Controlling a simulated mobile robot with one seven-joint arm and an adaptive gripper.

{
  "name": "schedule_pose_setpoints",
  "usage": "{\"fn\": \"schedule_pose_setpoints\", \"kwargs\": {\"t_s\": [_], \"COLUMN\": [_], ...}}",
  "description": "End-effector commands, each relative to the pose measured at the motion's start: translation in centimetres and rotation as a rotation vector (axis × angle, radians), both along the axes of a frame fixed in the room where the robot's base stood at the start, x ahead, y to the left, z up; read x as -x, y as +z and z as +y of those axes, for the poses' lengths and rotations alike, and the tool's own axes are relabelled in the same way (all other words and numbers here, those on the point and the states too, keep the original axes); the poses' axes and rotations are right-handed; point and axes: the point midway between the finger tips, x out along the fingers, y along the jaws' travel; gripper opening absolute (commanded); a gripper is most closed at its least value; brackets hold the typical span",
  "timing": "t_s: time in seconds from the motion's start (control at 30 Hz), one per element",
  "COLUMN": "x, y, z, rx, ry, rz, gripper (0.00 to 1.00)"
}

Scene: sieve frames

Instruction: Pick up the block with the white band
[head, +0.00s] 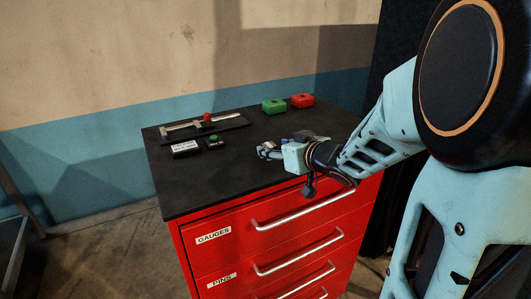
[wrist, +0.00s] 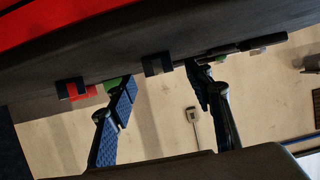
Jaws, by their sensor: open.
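In the wrist view, a small dark block (wrist: 157,64) with a paler band across its middle is on the dark cabinet top, between the fingertips in the picture and beyond them. The shade hides whether either band is white. My gripper (wrist: 163,84) is open, with nothing between its fingers. In the head view, my gripper (head: 268,151) is low over the front part of the top. Small dark and bluish shapes (head: 303,135) show just behind it, partly hidden; I cannot tell them apart.
The red cabinet's black top (head: 225,180) is clear at front left. Green (head: 273,106) and red (head: 302,100) boxes stand behind.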

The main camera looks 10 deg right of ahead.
Motion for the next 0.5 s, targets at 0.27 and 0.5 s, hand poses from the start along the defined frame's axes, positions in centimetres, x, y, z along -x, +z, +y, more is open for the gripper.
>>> {"fn": "schedule_pose_setpoints", "kwargs": {"t_s": [0.27, 0.5], "x": [-2.0, -2.1], "y": [-1.0, -0.9], "z": [0.7, 0.7], "rx": [-0.001, 0.000], "ry": [0.000, -0.001], "rz": [0.000, 0.001], "gripper": [0.47, 0.47]}}
